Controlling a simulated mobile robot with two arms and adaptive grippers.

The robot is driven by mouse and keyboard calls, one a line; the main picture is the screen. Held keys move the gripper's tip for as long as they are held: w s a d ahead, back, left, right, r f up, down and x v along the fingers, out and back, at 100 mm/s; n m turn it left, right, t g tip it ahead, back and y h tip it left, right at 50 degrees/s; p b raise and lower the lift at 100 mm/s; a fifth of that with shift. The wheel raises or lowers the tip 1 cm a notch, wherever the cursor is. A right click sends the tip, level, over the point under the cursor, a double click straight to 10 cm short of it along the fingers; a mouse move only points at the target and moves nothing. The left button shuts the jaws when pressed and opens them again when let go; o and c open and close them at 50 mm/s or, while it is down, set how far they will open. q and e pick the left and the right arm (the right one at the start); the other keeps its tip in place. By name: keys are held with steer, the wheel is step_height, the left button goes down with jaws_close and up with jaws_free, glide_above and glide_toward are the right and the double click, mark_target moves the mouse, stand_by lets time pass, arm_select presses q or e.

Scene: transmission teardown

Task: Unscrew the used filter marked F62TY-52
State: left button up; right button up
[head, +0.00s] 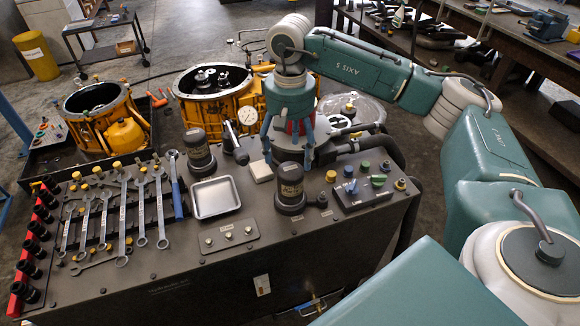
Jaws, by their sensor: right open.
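Two dark cylindrical canisters with pale labels stand on the grey bench: one at the back left (198,150) and one nearer the front (290,190). Their labels are too small to read, so I cannot tell which, if either, is F62TY-52. My right gripper (289,152) points down at the bench's back edge, its teal fingers spread. It is just behind the front canister in the picture and in front of a grey round housing (348,143). Something red shows between its fingers; I cannot tell whether they touch it. My left gripper is not in view.
A metal tray (214,197), wrenches (141,210) and a red socket rail (27,262) fill the bench's left. Yellow transmission housings (108,125) (212,112) stand behind. A dial gauge (247,115) is near my gripper.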

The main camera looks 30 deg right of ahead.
mark_target(290, 168)
steer(key=m, duration=0.1)
steer(key=m+p, duration=0.1)
steer(key=m, duration=0.3)
steer(key=shift+s+r, duration=0.1)
steer(key=shift+r, duration=0.15)
steer(key=shift+m+p, duration=0.45)
steer(key=shift+m, duration=0.25)
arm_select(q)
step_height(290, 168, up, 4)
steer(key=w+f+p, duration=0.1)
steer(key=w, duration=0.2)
arm_select(e)
steer(key=m, duration=0.2)
steer(key=shift+m, duration=0.4)
step_height(290, 168, down, 7)
steer(key=b, duration=0.5)
steer(key=shift+r+b, duration=0.15)
steer(key=shift+b, duration=0.2)
steer(key=shift+f+b, duration=0.5)
steer(key=shift+f, duration=0.1)
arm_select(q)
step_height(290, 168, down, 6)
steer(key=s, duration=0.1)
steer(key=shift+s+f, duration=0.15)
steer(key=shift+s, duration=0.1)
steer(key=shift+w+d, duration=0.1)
